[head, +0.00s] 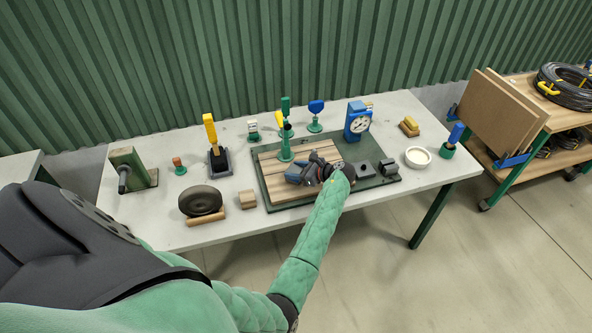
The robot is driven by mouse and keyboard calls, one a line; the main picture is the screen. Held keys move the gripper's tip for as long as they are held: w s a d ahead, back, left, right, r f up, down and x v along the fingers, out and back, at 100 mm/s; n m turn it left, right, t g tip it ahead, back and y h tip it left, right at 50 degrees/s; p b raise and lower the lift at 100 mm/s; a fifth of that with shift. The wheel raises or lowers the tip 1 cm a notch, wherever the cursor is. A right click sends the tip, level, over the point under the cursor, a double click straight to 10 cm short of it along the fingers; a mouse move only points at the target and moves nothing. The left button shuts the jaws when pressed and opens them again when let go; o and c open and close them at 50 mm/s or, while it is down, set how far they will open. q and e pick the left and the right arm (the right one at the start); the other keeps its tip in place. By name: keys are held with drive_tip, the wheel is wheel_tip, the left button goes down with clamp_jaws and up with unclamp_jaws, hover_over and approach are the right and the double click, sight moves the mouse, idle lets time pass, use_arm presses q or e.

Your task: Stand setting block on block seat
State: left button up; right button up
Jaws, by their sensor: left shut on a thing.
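My left gripper (299,172) is over the wooden slats of the dark green-framed board on the table, with its arm reaching in from the lower left. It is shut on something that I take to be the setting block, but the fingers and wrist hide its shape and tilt. A low dark grey piece (365,169) on the board's right part may be the block seat. It is to the right of the gripper and apart from it. A small dark grey block (388,168) sits beside it. My right gripper is out of view.
A green stand (285,147) rises just behind the gripper. A blue dial gauge (357,121) stands behind the board's right part. A white ring dish (417,157) is to the right.

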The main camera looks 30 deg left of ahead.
use_arm(q)
drive_tip(key=shift+f, duration=0.35)
idle(0.4)
drive_tip(key=o, duration=1.4)
drive_tip(key=shift+d+r, duration=0.1)
drive_tip(key=shift+d, duration=0.1)
